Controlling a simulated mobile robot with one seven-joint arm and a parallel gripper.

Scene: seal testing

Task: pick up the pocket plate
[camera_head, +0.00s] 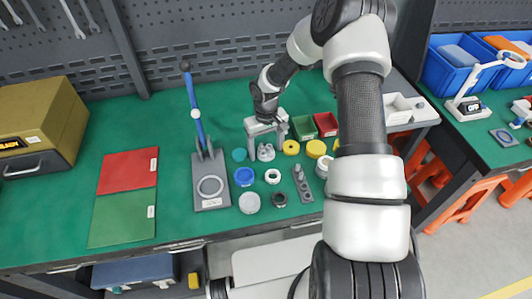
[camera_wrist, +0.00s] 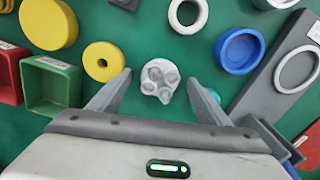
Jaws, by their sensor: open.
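The pocket plate (camera_wrist: 160,80) is a small light-grey piece with several round recesses, lying on the green table. In the wrist view it sits in the gap between the fingertips of my gripper (camera_wrist: 158,92). In the head view the plate (camera_head: 266,153) shows just in front of my gripper (camera_head: 267,141). My gripper is open, pointing down, with one finger on each side of the plate. I cannot tell how high the fingertips are above the table. No finger is seen touching the plate.
A teal disc (camera_head: 239,155) is close beside one finger. A yellow ring (camera_head: 291,147) and a green bin (camera_head: 304,128) are on the other side.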

